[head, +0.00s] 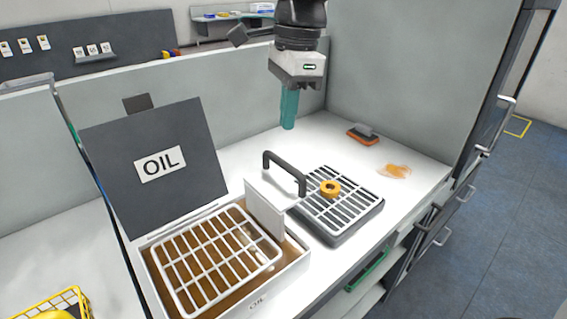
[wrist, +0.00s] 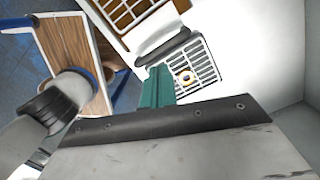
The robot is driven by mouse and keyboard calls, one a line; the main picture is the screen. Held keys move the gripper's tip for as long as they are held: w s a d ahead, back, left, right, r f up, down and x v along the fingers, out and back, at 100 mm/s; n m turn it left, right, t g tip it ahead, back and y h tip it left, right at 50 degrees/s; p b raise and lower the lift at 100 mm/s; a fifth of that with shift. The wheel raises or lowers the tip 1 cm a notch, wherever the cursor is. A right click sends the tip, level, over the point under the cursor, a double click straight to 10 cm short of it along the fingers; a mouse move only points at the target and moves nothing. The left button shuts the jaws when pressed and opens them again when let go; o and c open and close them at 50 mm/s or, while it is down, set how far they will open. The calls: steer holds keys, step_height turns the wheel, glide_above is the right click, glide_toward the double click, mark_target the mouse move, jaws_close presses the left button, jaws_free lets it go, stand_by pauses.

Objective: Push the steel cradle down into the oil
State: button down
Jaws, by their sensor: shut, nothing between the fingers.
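The steel cradle (head: 186,257), a pale wire grid, lies over the brown oil in the white open bath (head: 299,265) at the front. Its grid sits near the rim; its exact depth is unclear. An upright plate (head: 264,211) and a dark handle (head: 284,168) rise at its right side. The cradle's grid shows in part at the top of the wrist view (wrist: 122,17). My gripper (head: 288,126) has teal fingers, shut and empty, pointing down behind the handle and apart from it. The fingers also show in the wrist view (wrist: 159,72).
The dark lid marked OIL (head: 190,190) stands open behind the bath. A draining rack (head: 345,222) with an orange ring (head: 330,187) stands right of the handle. A brush (head: 363,134) and an orange spill (head: 395,171) lie at the back right. A grey wall bounds the back.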

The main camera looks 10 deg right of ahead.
glide_above(284, 180)
steer(key=shift+f, duration=3.5)
step_height(284, 180, down, 6)
steer(key=shift+r, duration=0.25)
steer(key=d, duration=0.2)
steer(key=d+r, duration=0.1)
steer(key=shift+w+r, duration=0.1)
steer(key=shift+w, duration=0.25)
step_height(284, 180, up, 8)
steer(key=shift+d, duration=0.4)
